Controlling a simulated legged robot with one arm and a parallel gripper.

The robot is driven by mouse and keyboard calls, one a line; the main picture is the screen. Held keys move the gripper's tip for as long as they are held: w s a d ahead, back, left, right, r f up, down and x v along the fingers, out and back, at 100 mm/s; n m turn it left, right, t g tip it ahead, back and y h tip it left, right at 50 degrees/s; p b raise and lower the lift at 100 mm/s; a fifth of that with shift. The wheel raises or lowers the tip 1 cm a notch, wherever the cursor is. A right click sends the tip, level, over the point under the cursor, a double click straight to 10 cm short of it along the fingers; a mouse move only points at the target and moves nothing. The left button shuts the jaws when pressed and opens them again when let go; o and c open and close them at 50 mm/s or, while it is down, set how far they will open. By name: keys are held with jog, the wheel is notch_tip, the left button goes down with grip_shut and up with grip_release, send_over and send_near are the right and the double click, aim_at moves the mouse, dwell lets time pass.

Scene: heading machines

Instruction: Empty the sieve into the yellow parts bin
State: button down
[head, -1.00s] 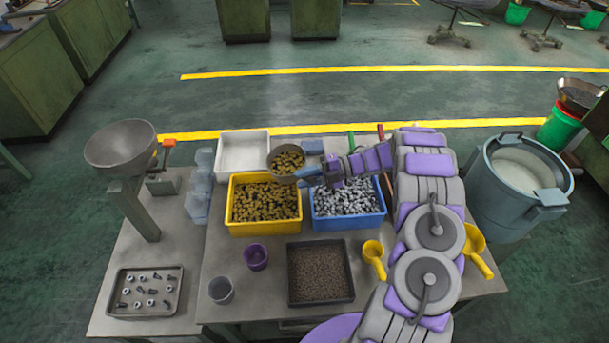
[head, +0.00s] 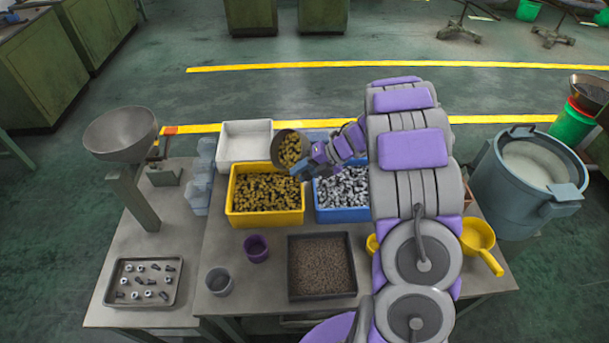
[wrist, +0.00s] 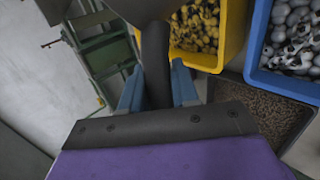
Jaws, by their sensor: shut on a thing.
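The sieve (head: 276,149) is a round grey bowl with brass-coloured parts in it. It is tilted on its side above the back right corner of the yellow parts bin (head: 262,218). The bin holds many brass-coloured parts. My gripper (head: 305,168) is right of the sieve, over the border between the yellow and blue bins. In the wrist view my gripper (wrist: 157,88) is shut on the sieve's dark handle (wrist: 155,55). Part of the grey bowl shows at the top of that view, and the yellow bin (wrist: 195,57) lies beyond it.
A blue bin (head: 342,216) of silvery parts adjoins the yellow bin. A white tray (head: 245,128) stands behind. A dark tray of brown granules (head: 320,294) and purple cup (head: 256,248) are in front. A hopper (head: 120,135) stands left, and yellow scoops (head: 478,233) lie right.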

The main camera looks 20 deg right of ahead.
jog(key=shift+s+a+f+h+b, duration=0.15)
jog(key=shift+a+f+h+b, duration=0.15)
jog(key=shift+h+b, duration=0.3)
jog(key=shift+s+a+f+n+t+h+b, duration=0.15)
jog(key=shift+a+f+n+t+h+b, duration=0.15)
jog(key=shift+a+h+b, duration=0.5)
jog(key=shift+s+a+f+n+t+h+b, duration=0.15)
jog(key=shift+a+f+n+h+b, duration=0.2)
jog(key=shift+h, duration=0.7)
jog(key=shift+s+a+f+n+t+h+b, duration=0.15)
jog(key=shift+a+f+n+t+h+b, duration=0.2)
jog(key=shift+a+h+b, duration=0.45)
jog(key=shift+d+f+h, duration=0.1)
jog(key=shift+d+h, duration=0.1)
jog(key=shift+h, duration=0.05)
